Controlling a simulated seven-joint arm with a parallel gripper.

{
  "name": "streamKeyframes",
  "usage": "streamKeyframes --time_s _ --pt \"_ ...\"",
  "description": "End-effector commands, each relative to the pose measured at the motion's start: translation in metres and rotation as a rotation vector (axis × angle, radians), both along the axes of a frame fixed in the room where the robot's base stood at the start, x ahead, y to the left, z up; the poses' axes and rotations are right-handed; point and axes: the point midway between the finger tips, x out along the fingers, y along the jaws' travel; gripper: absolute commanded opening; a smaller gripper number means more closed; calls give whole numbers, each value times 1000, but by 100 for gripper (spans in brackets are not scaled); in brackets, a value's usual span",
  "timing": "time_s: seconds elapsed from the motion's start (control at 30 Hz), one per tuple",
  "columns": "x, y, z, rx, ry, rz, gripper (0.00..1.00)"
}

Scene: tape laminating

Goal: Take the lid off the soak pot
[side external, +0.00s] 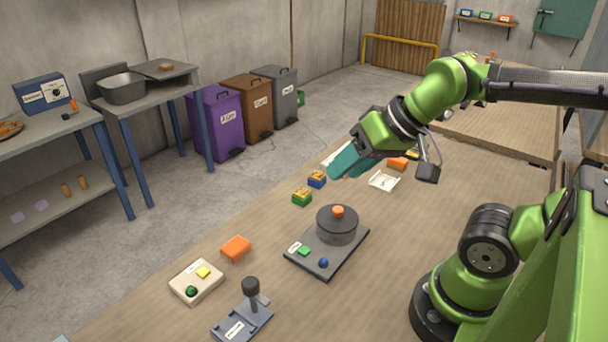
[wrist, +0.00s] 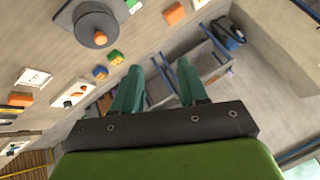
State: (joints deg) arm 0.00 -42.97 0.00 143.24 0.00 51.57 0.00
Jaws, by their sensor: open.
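The soak pot (side external: 336,235) is a dark grey round pot on a dark base plate in the middle of the table. Its lid (side external: 323,216) is on, with an orange knob (side external: 338,211) on top. In the wrist view the lid (wrist: 88,24) and its orange knob (wrist: 100,38) show at the upper left. My gripper (side external: 344,166) has teal fingers and is above the table, up and behind the pot, apart from the lid. In the wrist view my gripper (wrist: 160,72) is open, with nothing between its fingers.
The pot's base (side external: 311,259) carries a green block and a blue knob. Small blue (side external: 317,179) and green (side external: 302,197) blocks lie behind the pot. An orange block (side external: 236,248), a white button box (side external: 196,281) and a grey lever device (side external: 243,318) stand nearer the front. Table right of the pot is clear.

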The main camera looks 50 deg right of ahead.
Motion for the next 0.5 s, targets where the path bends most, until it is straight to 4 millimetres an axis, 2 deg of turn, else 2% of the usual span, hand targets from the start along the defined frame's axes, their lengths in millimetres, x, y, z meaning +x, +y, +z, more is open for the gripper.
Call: streamKeyframes --time_s 0.07,0.17,0.5 --pt "0 0 0 0 0 0 43" --pt "0 0 0 0 0 0 56" --pt "2 -2 -5 1 22 -10 57"
